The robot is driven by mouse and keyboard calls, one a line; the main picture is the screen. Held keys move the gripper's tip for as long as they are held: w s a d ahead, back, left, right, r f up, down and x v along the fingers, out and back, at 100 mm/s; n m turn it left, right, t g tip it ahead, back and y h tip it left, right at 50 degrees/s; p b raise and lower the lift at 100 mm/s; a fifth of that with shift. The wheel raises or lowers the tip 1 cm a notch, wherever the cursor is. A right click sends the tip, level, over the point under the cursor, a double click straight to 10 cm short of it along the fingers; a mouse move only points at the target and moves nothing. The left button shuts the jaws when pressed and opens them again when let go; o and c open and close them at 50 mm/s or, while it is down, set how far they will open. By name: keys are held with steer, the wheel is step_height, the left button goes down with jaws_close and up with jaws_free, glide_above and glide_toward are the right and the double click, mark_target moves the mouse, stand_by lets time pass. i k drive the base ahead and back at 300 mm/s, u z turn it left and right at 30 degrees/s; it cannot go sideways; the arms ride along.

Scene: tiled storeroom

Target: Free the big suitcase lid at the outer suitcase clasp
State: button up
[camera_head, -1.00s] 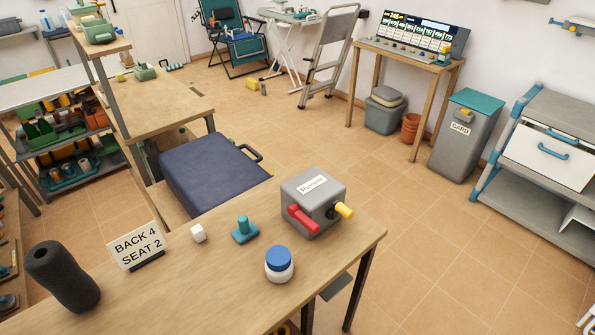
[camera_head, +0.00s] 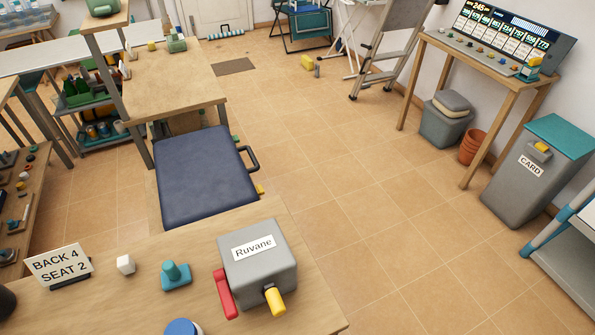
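A big dark blue suitcase (camera_head: 205,172) lies flat with its lid down, beyond the near table. Its dark handle (camera_head: 251,160) points to the right. A small yellow part (camera_head: 260,189) shows at its right side near the front corner; I cannot tell whether it is a clasp. The near table's edge and the grey box hide what lies below the suitcase's front. My gripper is not in the view.
Open tiled floor (camera_head: 340,190) lies right of the suitcase. A grey "CARD" bin (camera_head: 530,175) stands at the right.

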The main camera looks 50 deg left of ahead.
mark_target(259, 190)
steer(key=i, duration=2)
steer(key=u, duration=3.55)
steer(key=i, duration=0.5)
steer(key=k, duration=0.15)
steer(key=u, duration=1.1)
